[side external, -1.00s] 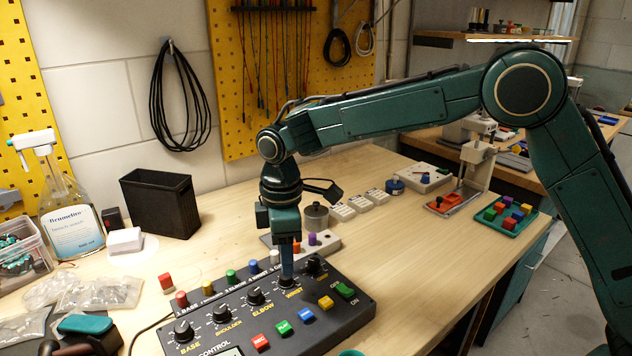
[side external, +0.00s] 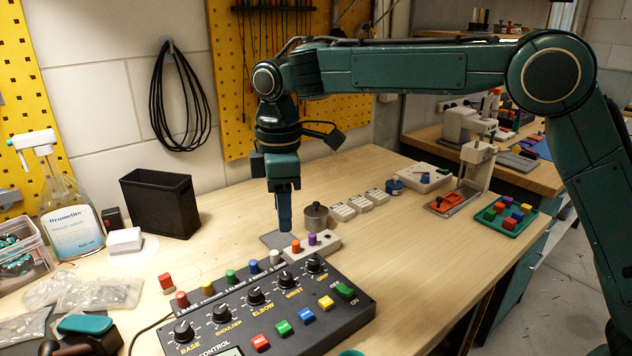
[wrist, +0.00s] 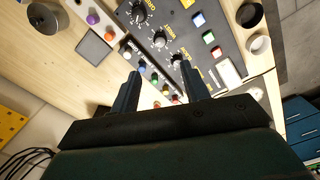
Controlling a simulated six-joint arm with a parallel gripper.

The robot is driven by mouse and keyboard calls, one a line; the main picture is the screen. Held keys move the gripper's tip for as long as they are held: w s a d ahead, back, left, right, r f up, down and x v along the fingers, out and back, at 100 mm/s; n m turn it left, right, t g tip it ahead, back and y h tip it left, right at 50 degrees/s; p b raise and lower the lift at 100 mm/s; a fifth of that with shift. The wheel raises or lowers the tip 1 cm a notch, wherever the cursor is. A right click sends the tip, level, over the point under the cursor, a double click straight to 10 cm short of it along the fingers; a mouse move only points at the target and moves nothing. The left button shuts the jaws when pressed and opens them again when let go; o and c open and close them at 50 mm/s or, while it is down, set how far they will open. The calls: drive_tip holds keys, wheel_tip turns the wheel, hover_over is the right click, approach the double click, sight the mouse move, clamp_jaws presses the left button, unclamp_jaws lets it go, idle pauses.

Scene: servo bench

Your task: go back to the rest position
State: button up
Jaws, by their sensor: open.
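My gripper (side external: 284,213) hangs fingers down above the bench, in front of the grey metal pot and above the back edge of the control box. In the wrist view its two fingers (wrist: 160,90) stand apart with nothing between them. The black control box (side external: 268,309) lies on the bench below, with a row of knobs, several coloured buttons and coloured pegs along its back edge. It also shows in the wrist view (wrist: 222,20). The fingers are clear of the box.
A grey metal pot (side external: 316,217), a flat grey square (side external: 277,240) and several white blocks (side external: 359,203) stand near the gripper. A black bin (side external: 159,202) and a spray bottle (side external: 72,220) stand at left. A green tray (side external: 505,216) with coloured blocks is at right.

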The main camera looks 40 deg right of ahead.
drive_tip(key=s+d+r+m+t, duration=0.3)
drive_tip(key=s+d+r+m, duration=0.4)
drive_tip(key=s+d, duration=0.7)
drive_tip(key=s+d+f+m+t, duration=0.1)
drive_tip(key=s+d+f+m, duration=0.1)
drive_tip(key=s, duration=0.6)
drive_tip(key=s+d+f+m+t, duration=0.1)
drive_tip(key=s+d+f+m, duration=0.1)
drive_tip(key=s+d, duration=0.3)
drive_tip(key=shift+s+f+m+t, duration=0.3)
drive_tip(key=shift+s+m, duration=0.6)
drive_tip(key=shift+s, duration=0.75)
drive_tip(key=shift+d, duration=0.1)
